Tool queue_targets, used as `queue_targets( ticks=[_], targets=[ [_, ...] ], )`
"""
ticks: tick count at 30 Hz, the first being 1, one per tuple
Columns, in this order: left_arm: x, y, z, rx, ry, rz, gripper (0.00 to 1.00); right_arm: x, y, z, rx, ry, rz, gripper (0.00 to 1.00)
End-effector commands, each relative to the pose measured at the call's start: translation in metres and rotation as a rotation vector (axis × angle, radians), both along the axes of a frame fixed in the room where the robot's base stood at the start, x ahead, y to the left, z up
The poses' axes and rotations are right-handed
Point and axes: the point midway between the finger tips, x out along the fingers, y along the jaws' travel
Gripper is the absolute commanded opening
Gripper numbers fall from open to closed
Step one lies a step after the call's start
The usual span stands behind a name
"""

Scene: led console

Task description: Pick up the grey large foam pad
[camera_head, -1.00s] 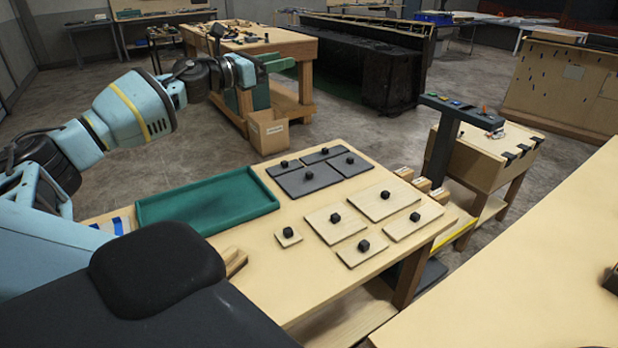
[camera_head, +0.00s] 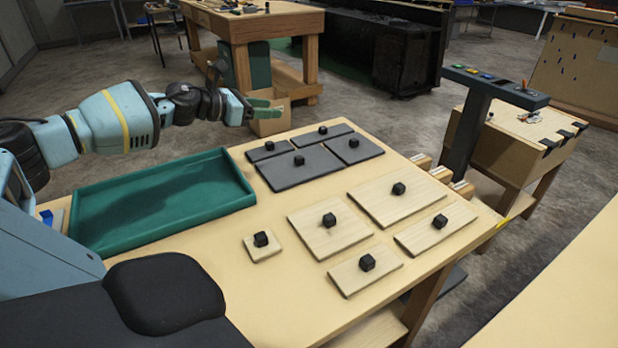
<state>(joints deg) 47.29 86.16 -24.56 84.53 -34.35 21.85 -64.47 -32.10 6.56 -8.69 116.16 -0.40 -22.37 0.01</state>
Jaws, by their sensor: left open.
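The grey large foam pad (camera_head: 287,177) lies flat on the wooden table, front left in a cluster of dark grey pads, with a black knob on top. Smaller grey pads lie beside it: one behind left (camera_head: 262,153), one behind (camera_head: 312,138) and one to its right (camera_head: 365,150). My left gripper (camera_head: 266,108) has green fingers. It is open and empty, in the air near the table's far left edge, behind and apart from the grey pads. My right gripper is out of view.
Several wooden pads with black knobs, such as the large one (camera_head: 312,237), lie in front and to the right. An empty green tray (camera_head: 160,205) is at the left. A dark post with a button console (camera_head: 495,88) stands at the right. A cardboard box (camera_head: 272,122) is behind.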

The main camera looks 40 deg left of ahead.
Motion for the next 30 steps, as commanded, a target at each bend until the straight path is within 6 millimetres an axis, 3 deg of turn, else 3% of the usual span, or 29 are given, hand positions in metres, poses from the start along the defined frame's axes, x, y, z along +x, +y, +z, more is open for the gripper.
queue_targets(
  ticks=[1, 3, 9, 12, 17, 30],
  targets=[
    [0.001, 0.000, -0.036, -0.001, 0.028, 0.000, 0.48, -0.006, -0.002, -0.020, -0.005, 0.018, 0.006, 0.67],
    [0.001, 0.000, -0.062, -0.001, 0.048, 0.001, 0.48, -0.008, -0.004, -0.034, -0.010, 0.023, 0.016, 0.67],
    [0.001, 0.000, -0.118, -0.001, 0.087, 0.001, 0.48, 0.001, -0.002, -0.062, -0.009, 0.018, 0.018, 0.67],
    [0.001, 0.001, -0.135, -0.001, 0.097, 0.001, 0.48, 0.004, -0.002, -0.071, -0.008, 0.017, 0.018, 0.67],
    [0.002, 0.001, -0.147, -0.001, 0.105, 0.001, 0.48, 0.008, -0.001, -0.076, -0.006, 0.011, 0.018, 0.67],
    [0.010, -0.001, -0.149, -0.006, 0.099, 0.002, 0.48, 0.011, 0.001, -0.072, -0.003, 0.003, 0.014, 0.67]
  ],
)
